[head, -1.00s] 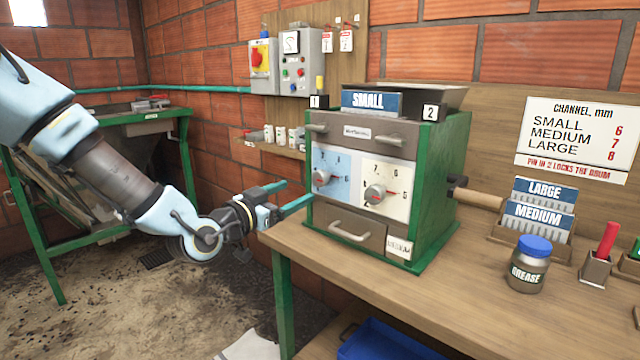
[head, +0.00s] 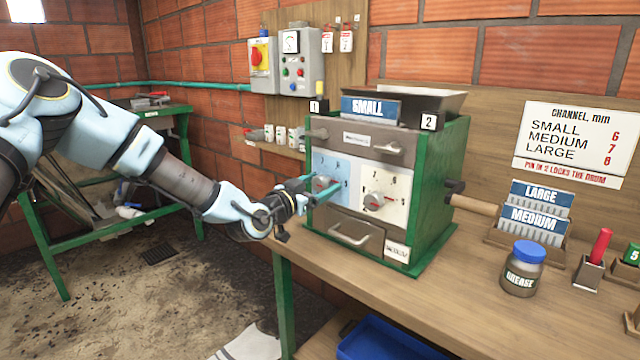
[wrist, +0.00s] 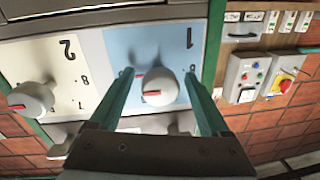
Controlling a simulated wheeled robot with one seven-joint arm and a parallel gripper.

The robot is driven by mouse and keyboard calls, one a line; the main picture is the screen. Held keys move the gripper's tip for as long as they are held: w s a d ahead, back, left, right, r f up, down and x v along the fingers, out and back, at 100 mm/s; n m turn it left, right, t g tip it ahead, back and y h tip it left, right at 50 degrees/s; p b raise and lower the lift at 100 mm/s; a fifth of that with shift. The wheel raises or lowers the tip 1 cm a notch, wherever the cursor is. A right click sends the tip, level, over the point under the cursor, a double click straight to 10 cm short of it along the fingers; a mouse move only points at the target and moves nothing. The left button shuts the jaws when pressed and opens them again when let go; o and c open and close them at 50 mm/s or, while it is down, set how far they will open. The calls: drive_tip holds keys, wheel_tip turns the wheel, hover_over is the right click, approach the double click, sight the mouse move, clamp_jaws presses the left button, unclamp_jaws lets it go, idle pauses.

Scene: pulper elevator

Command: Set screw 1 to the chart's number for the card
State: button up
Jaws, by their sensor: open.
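The screw 1 knob (wrist: 160,86) is a round pale grey knob with a red pointer, on the blue dial plate (head: 333,168) marked 1. In the wrist view, which is upside down, its pointer is toward the left; the number it meets is not readable. My gripper (wrist: 158,74) is open, with one teal finger on each side of this knob; contact cannot be told. In the head view my gripper (head: 322,187) partly hides the knob. The card (head: 370,107) on the machine reads SMALL. The chart (head: 571,145) gives SMALL 6, MEDIUM 7, LARGE 8.
The screw 2 knob (head: 376,199) sits beside it on a cream plate. A drawer handle (head: 349,235) sticks out below, and upper handles (head: 388,148) above. LARGE and MEDIUM cards (head: 537,210), a grease jar (head: 523,268) and a red-handled tool (head: 601,245) stand on the right of the bench.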

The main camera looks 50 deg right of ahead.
clamp_jaws()
idle(0.6)
